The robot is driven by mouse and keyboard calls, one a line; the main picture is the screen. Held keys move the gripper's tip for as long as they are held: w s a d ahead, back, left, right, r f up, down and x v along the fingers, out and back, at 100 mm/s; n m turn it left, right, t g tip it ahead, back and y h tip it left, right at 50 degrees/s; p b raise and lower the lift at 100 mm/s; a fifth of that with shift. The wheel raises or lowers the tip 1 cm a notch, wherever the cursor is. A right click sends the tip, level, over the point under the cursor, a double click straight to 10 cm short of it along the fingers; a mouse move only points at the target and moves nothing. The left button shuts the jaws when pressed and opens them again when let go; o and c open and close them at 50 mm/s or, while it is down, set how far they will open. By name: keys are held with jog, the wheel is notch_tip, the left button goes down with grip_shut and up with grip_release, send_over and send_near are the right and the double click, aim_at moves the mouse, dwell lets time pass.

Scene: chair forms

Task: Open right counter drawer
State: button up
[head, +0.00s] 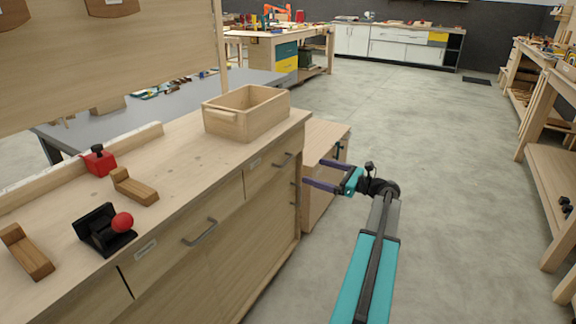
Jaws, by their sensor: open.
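The wooden counter (185,150) stands on the left with drawers along its front. Its right drawer (262,181) looks shut, its front flush with the counter. A grey bar handle (283,160) sits on that drawer front near the counter's far corner. My gripper (313,173) is open and empty, with two purple fingers pointing left towards the counter's far front corner. The fingertips are to the right of the handle and appear apart from it.
Another drawer with a grey handle (200,232) is nearer on the same front. A wooden box (246,113) sits on the counter top. A low wooden cabinet (322,190) stands just beyond the counter, behind my gripper. The concrete floor (440,180) on the right is clear.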

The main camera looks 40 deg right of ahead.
aim_at(288, 160)
jog(key=shift+s+d+r, duration=0.1)
jog(key=shift+d+r, duration=0.05)
dwell(0.3)
jog(key=b+x, duration=0.1)
jog(key=x, duration=1.2)
jog(key=shift+w+b, duration=0.3)
jog(key=shift+b, duration=0.1)
